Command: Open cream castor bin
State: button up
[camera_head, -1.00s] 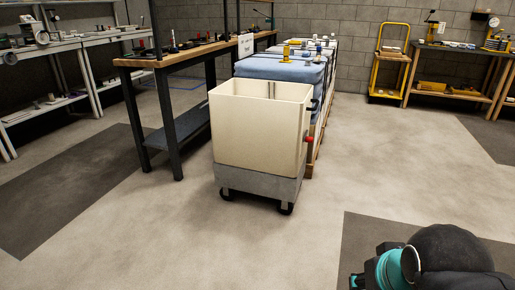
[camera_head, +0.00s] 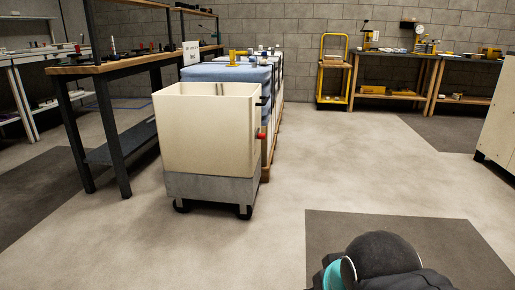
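The cream castor bin (camera_head: 205,135) stands on the concrete floor left of the middle. It is a tall cream box on a grey base (camera_head: 210,187) with dark castors. Its top looks open, with the inner walls showing. A red knob (camera_head: 261,136) and a dark handle show on its right side. Part of my arm, dark with a teal band, shows at the bottom right, well apart from the bin. My gripper's fingers are not in the picture.
Blue-topped containers (camera_head: 228,73) stand in a row right behind the bin. A workbench (camera_head: 118,66) stands close on its left. A yellow trolley (camera_head: 333,70) and benches line the back wall. A cream cabinet (camera_head: 497,120) is at the right edge. The floor right of the bin is clear.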

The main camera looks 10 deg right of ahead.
aim_at(210, 150)
jog(key=k, duration=0.45)
jog(key=u, duration=0.75)
jog(key=i, duration=1.85)
jog(key=z, duration=0.7)
